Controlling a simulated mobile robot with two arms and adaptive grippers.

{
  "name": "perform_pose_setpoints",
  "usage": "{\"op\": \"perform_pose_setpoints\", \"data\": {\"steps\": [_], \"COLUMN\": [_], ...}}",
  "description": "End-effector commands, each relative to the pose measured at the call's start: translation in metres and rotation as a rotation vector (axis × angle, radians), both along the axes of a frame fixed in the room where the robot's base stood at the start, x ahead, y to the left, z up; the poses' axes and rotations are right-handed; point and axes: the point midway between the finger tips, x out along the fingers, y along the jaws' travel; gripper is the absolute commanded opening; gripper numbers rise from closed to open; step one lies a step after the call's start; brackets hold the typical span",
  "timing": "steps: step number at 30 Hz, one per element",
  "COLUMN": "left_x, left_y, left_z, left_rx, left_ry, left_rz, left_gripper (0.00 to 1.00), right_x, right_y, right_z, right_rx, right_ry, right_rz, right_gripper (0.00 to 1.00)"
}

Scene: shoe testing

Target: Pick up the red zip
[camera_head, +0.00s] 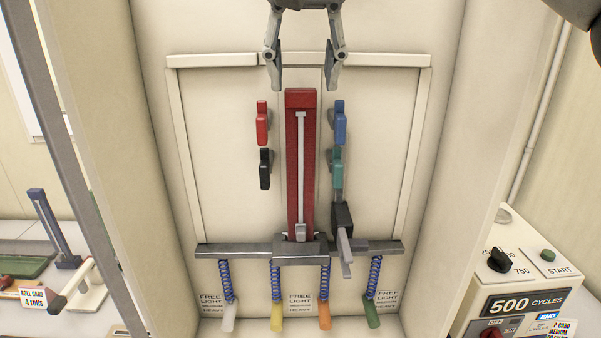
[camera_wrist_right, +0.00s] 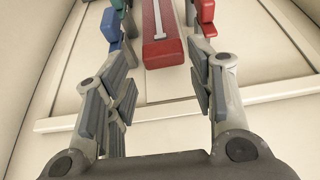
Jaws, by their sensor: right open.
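The red zip (camera_head: 293,150) is a long upright red strip with a pale grey track down its middle. It stands at the centre of the cabinet, its lower end at a grey block (camera_head: 300,250). My right gripper (camera_head: 305,82) comes down from the top, open and empty. Its fingers are spread to either side of the zip's top end, just above it in the picture. In the right wrist view, the zip's red end (camera_wrist_right: 161,53) lies beyond and between the open fingers (camera_wrist_right: 160,82), with no visible contact. My left gripper is not in view.
Red (camera_head: 262,124), black (camera_head: 265,170), blue (camera_head: 340,122) and teal (camera_head: 336,166) clips flank the zip. A grey crossbar (camera_head: 220,249) carries springs with coloured ends. A dark lever (camera_head: 344,226) stands right of the zip's foot. Cabinet walls close both sides.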

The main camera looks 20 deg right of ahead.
Motion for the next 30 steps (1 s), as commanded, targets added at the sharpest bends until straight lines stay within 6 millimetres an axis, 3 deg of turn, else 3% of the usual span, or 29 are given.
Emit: {"op": "perform_pose_setpoints", "data": {"steps": [8,12,20,30], "left_x": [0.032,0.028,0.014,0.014], "left_y": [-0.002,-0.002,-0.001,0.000], "left_z": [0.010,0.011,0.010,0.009], "left_rx": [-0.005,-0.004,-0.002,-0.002], "left_ry": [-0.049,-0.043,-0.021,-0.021], "left_rz": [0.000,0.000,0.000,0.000], "left_gripper": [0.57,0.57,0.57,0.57], "right_x": [0.008,0.013,0.014,0.014], "right_y": [0.000,-0.001,-0.001,-0.001], "right_z": [-0.033,-0.045,-0.047,-0.047], "right_rx": [-0.002,0.000,0.001,0.000], "right_ry": [0.001,-0.002,-0.002,-0.002], "right_rz": [0.000,0.000,0.001,0.000], "right_gripper": [0.50,0.50,0.49,0.05]}}
